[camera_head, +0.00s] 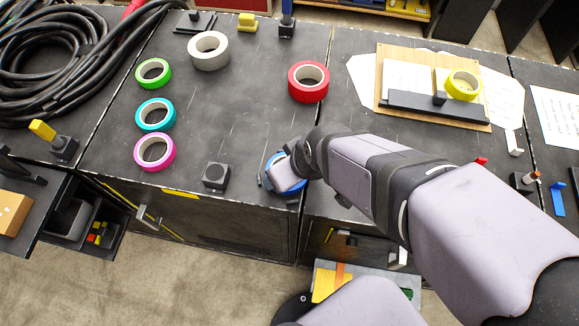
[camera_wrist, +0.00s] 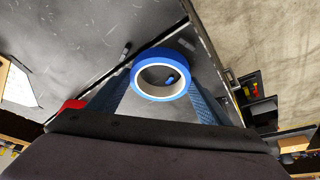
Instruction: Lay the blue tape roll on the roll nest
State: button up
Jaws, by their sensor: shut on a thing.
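The blue tape roll (camera_wrist: 136,84) lies between the two blue textured fingers of my gripper (camera_wrist: 160,82) in the wrist view. My gripper is shut on it. In the head view, my gripper (camera_head: 281,178) is at the front edge of the dark bench and hides most of the blue tape roll (camera_head: 275,158). I cannot tell whether the roll touches the bench. I cannot tell for sure which thing is the roll nest.
A black block (camera_head: 215,177) stands left of my gripper. Red (camera_head: 296,88), white (camera_head: 208,38), green (camera_head: 153,85), cyan (camera_head: 155,127) and magenta (camera_head: 141,164) rolls lie around the bench. A yellow roll (camera_head: 452,85) sits on a wooden board (camera_head: 385,57). The bench's middle is clear.

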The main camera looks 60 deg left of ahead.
jog(key=shift+f+b, duration=0.35)
dwell(0.4)
jog(key=o, duration=1.2)
jog(key=shift+w, duration=0.1)
jog(key=shift+r, duration=0.15)
jog(key=shift+b+v, duration=0.75)
jog(key=shift+v, duration=2.85)
jog(key=shift+d, duration=0.1)
